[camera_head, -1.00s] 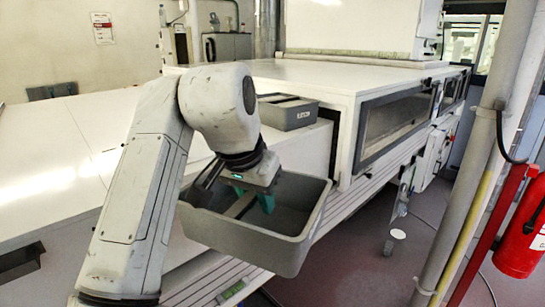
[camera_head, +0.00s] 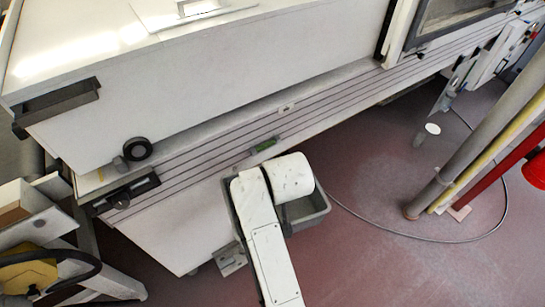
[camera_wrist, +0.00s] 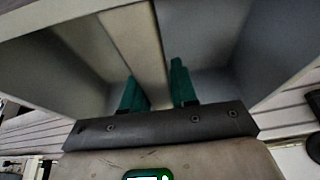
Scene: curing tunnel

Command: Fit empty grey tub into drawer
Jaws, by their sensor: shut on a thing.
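The grey tub (camera_head: 307,211) shows in the head view in front of the long machine, mostly hidden behind my arm. In the wrist view, the tub (camera_wrist: 268,45) fills the upper part, and what shows of its inside is bare. My gripper (camera_wrist: 154,76) has its two green fingers on either side of the tub's central divider (camera_wrist: 135,38) and is shut on it. The gripper is hidden by my arm in the head view. A dark handle (camera_head: 125,194) is on the machine's lower left front. I cannot tell whether this is the drawer; no open drawer is clear.
An open box (camera_head: 35,222) and a yellow-and-black item (camera_head: 35,272) are at the left. A pipe (camera_head: 470,150) and cable (camera_head: 400,236) are at the right. Red floor (camera_head: 385,270) is open.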

